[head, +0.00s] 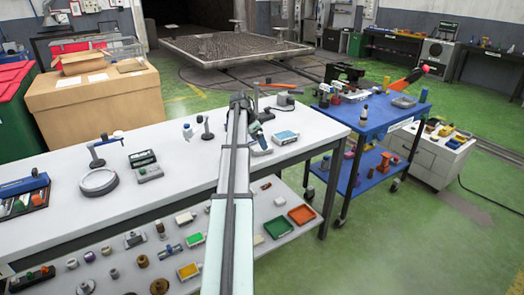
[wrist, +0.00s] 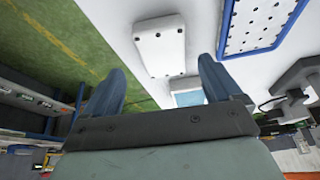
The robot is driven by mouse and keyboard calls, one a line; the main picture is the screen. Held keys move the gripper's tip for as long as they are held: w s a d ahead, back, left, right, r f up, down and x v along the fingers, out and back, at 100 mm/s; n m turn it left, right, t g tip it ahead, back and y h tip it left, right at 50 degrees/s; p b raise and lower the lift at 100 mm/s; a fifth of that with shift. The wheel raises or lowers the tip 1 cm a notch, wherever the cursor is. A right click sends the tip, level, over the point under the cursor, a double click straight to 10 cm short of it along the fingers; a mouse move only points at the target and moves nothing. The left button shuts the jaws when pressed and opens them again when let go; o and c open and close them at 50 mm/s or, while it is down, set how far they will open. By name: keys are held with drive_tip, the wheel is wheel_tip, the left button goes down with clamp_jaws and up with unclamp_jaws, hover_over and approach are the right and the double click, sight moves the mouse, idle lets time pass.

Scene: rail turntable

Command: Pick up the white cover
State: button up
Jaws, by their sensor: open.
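The white cover (wrist: 160,45) shows in the wrist view as a rounded white block with small dark dots near its corners. It lies on the white tabletop near the table's edge. My gripper (wrist: 162,68) is open, with a blue-grey finger on each side of the picture. The cover appears between and beyond the fingertips, and nothing is held. In the head view my gripper (head: 258,133) is small and partly hidden at the far end of my arm, over the table. I cannot clearly make out the cover there.
A blue-framed perforated panel (wrist: 262,22) and a small light-blue piece (wrist: 188,98) lie near the cover. The white table (head: 130,205) holds a magnifier ring (head: 98,181) and small devices. A blue cart (head: 375,115) stands to the right. A lower shelf holds many small parts.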

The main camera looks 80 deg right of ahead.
drive_tip(key=shift+x, duration=2)
drive_tip(key=shift+w+d+f, duration=0.15)
drive_tip(key=c, duration=1.4)
